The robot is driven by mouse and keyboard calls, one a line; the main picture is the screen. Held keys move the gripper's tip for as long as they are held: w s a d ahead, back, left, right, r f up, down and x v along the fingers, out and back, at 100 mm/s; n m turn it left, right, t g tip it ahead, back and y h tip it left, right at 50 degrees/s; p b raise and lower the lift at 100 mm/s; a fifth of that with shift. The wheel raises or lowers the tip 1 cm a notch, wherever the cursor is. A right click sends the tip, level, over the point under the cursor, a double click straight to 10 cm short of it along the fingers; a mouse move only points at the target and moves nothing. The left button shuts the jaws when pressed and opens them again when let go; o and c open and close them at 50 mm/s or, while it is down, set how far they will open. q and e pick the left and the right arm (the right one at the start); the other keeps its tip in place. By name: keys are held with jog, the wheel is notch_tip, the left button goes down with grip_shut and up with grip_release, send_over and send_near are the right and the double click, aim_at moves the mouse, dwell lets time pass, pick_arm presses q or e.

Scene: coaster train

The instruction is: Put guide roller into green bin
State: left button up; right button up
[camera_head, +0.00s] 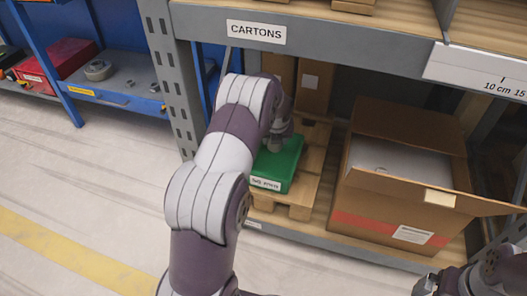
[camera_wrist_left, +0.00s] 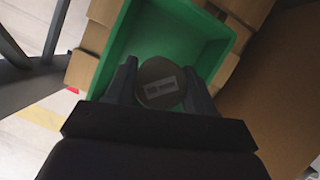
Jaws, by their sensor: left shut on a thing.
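The green bin (camera_head: 284,174) stands on a wooden pallet on the lower shelf, with a white label on its front. In the left wrist view the green bin (camera_wrist_left: 206,55) lies open below my left gripper (camera_wrist_left: 160,82). That gripper is shut on the guide roller (camera_wrist_left: 158,70), a round dark grey piece with a white label, seen over the bin's opening. How high it is above the bin floor I cannot tell. In the head view my left arm hides the roller and part of the bin. My right gripper (camera_head: 427,284) is at the lower right corner; its fingers are unclear.
A large open cardboard box (camera_head: 392,190) stands right of the pallet (camera_head: 298,207). The shelf board marked CARTONS (camera_head: 300,32) is above, and a grey upright (camera_head: 172,75) is on the left. The floor at left is clear.

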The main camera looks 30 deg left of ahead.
pick_arm(q)
notch_tip(320, 180, down, 10)
jog(key=b, duration=0.6)
jog(key=shift+b, duration=0.4)
jog(key=shift+r+p, duration=0.2)
jog(key=shift+p, duration=0.1)
jog(key=o, duration=1.2)
jog(key=shift+f, duration=0.1)
jog(key=shift+c, duration=0.2)
